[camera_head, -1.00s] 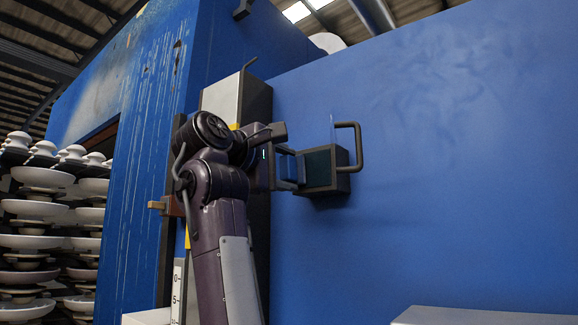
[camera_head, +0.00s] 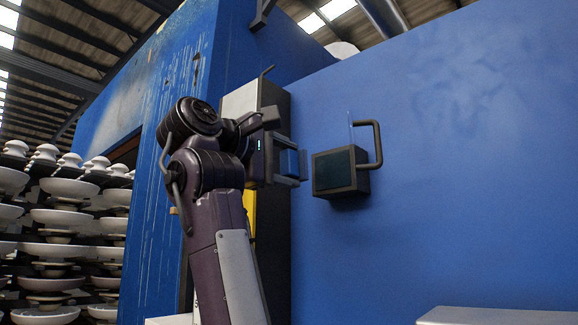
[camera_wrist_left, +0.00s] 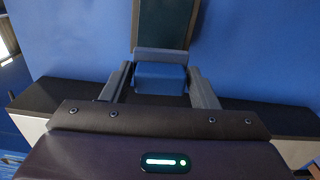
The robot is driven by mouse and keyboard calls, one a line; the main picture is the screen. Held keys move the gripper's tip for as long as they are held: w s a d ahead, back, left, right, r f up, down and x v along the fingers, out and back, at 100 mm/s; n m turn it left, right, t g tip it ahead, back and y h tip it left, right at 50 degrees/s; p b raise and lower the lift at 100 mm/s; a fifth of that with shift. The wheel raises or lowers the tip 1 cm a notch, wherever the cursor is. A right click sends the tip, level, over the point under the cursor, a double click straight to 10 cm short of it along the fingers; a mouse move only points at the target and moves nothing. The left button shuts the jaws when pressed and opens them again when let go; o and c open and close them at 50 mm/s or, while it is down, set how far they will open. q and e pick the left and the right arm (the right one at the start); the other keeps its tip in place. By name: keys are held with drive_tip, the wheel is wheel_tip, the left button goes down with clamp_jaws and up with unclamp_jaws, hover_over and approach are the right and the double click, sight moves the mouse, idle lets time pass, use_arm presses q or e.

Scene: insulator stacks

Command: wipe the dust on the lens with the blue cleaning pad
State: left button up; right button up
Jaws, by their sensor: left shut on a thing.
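The lens is the dark, glassy front of a box (camera_head: 336,171) on the blue wall, with a black bar handle at its right side. It also shows as a dark panel (camera_wrist_left: 166,22) at the top of the left wrist view. My left gripper (camera_head: 291,163) is shut on the blue cleaning pad (camera_head: 288,161), which sits between its fingers in the left wrist view (camera_wrist_left: 160,78). The pad is left of the box, with a gap between them in the head view. I cannot make out dust on the lens. My right gripper is not in view.
A grey-and-black cabinet (camera_head: 272,96) is behind my left arm. Insulator stacks (camera_head: 62,215) stand at the far left. A white surface (camera_head: 495,315) is at the lower right. The wall right of the handle is clear.

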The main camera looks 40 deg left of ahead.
use_arm(q)
drive_tip(key=shift+s, duration=0.1)
drive_tip(key=shift+s+a+b, duration=0.15)
drive_tip(key=shift+s+b, duration=0.35)
drive_tip(key=shift+s, duration=1.05)
drive_tip(key=shift+w, duration=0.15)
drive_tip(key=shift+f, duration=0.1)
